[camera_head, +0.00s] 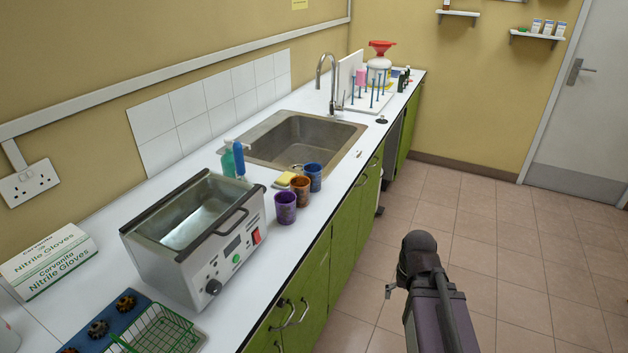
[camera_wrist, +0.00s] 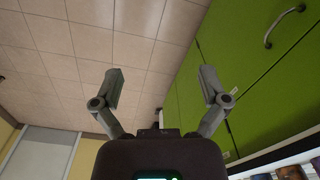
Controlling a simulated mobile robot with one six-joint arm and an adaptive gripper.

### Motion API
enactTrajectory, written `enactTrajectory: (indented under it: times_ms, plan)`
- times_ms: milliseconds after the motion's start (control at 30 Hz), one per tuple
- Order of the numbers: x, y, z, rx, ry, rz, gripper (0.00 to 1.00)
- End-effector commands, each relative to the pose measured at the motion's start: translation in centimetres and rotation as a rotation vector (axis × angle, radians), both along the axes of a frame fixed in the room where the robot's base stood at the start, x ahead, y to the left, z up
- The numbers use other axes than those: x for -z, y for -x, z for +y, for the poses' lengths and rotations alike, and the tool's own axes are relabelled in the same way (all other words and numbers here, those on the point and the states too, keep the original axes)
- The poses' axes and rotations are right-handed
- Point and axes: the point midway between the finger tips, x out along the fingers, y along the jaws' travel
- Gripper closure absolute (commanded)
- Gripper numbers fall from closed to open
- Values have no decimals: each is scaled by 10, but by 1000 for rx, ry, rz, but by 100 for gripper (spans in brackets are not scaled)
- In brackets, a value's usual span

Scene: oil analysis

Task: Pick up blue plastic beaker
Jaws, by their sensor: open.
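The blue plastic beaker (camera_head: 312,177) stands upright on the white counter, near its front edge, in the head view. It is the farthest of three beakers in a row, beyond an orange-brown beaker (camera_head: 300,190) and a purple beaker (camera_head: 285,207). My gripper (camera_wrist: 161,75) is open and empty in the wrist view, its two fingers spread before the floor and green cabinet fronts. Parts of beakers show at that view's lower right corner, cut off by the edge. My arm is over the floor, right of the counter and apart from the beakers.
A sink (camera_head: 305,140) with a tap lies behind the beakers. A yellow sponge (camera_head: 285,179) and bottles (camera_head: 228,162) are close to them. A metal water bath (camera_head: 198,240) stands on the near side. Floor (camera_head: 500,260) in front of the cabinets is clear.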

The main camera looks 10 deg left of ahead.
Motion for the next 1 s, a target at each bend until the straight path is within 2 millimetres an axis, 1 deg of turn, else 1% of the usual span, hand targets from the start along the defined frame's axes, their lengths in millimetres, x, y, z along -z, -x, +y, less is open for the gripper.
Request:
enactTrajectory:
  times_ms: [167,267,467,600,767,1000]
  plan:
    - [-2,-24,18,104,-61,-41,0]
    - [-4,-45,31,212,-126,-73,0]
    - [-15,-98,66,507,-317,-123,0]
    - [-27,-138,92,740,-477,-125,0]
    - [-45,-181,120,1009,-670,-82,0]
    - [-77,-244,155,1408,-965,77,0]
